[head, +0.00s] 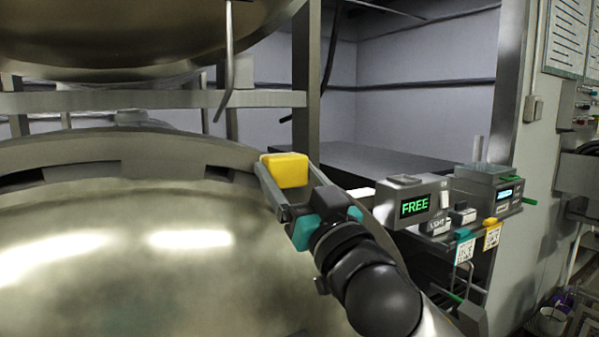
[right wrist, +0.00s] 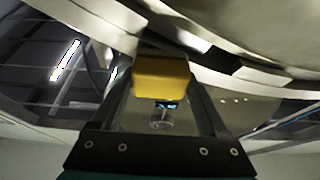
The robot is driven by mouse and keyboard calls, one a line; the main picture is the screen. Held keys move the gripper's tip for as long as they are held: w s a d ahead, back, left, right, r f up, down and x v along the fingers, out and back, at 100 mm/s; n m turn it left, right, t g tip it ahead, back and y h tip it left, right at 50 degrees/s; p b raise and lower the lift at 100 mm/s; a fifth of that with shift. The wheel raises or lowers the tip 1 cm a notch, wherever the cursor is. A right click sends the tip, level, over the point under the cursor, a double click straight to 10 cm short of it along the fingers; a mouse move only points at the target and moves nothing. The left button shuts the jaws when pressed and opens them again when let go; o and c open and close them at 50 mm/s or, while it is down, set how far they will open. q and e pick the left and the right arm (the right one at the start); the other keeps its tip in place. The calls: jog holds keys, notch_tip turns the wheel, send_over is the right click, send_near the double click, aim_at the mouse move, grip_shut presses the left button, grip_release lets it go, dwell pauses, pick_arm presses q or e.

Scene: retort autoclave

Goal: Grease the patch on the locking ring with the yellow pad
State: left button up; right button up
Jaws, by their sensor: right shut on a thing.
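The yellow pad (head: 287,170) is a small block held between the fingertips of my right gripper (head: 286,178), which is shut on it. In the right wrist view the pad (right wrist: 161,78) sits between the two fingers of the gripper (right wrist: 160,85). The locking ring (head: 110,148) is a grey metal band with dark notches around the big domed door. The pad is close to the ring's right part in the head view; I cannot tell whether they touch. The ring also shows at the top of the right wrist view (right wrist: 215,72). I cannot make out the patch. My left gripper is not in view.
The shiny dome (head: 150,235) fills the lower left. A second curved vessel (head: 140,30) hangs above, with a grey rail (head: 150,99) between. A box reading FREE (head: 414,203) and another device (head: 490,188) stand right of my arm. A dark shelf (head: 385,165) lies behind.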

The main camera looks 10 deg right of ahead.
jog(key=shift+s+a+r+p, duration=0.2)
jog(key=shift+a+r+p, duration=0.1)
jog(key=shift+a, duration=0.25)
jog(key=shift+s+a+r+p, duration=0.15)
jog(key=shift+a+r+p, duration=0.1)
jog(key=shift+a, duration=0.25)
jog(key=shift+w+d+f+b, duration=0.2)
jog(key=shift+d+f+b, duration=0.15)
jog(key=shift+d, duration=0.15)
jog(key=w+d+f+b, duration=0.3)
jog(key=d+f, duration=0.1)
jog(key=d, duration=0.5)
jog(key=shift+w+d+f, duration=0.15)
jog(key=shift+f, duration=0.2)
jog(key=s+d, duration=0.2)
jog(key=s, duration=0.3)
jog(key=shift+s, duration=0.4)
jog(key=shift+s+d, duration=0.25)
jog(key=shift+s, duration=0.45)
jog(key=shift+s+d, duration=0.25)
jog(key=shift+s, duration=0.45)
